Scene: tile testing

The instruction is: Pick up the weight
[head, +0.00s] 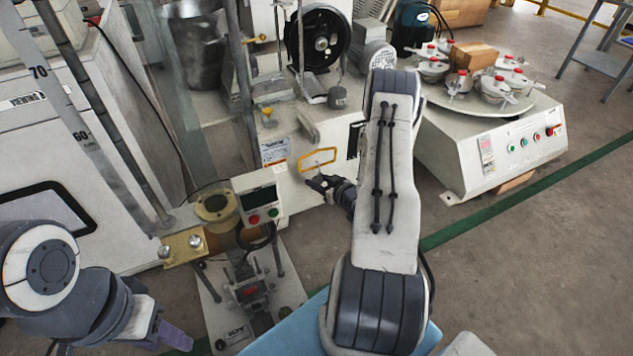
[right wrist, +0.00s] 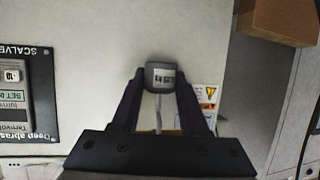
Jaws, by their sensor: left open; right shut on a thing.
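The weight (right wrist: 161,77), a small dark grey rounded block with a pale label, sits between the fingertips of my right gripper (right wrist: 160,88) in the right wrist view. The fingers touch both of its sides, and a thin pale rod runs from it toward the palm. In the head view my right gripper (head: 325,183) is in front of the beige machine's face, just below a yellow handle (head: 318,158); the weight is hard to make out there. My left gripper (head: 122,344) is low at the left, open, partly cut off by the bottom edge.
A similar grey block (head: 337,97) hangs at the wheel machine. A device with a red and a green button (head: 263,208) stands left of my right gripper. A round table machine (head: 497,140) with several lidded pots stands at the right. Grey floor is free at the lower right.

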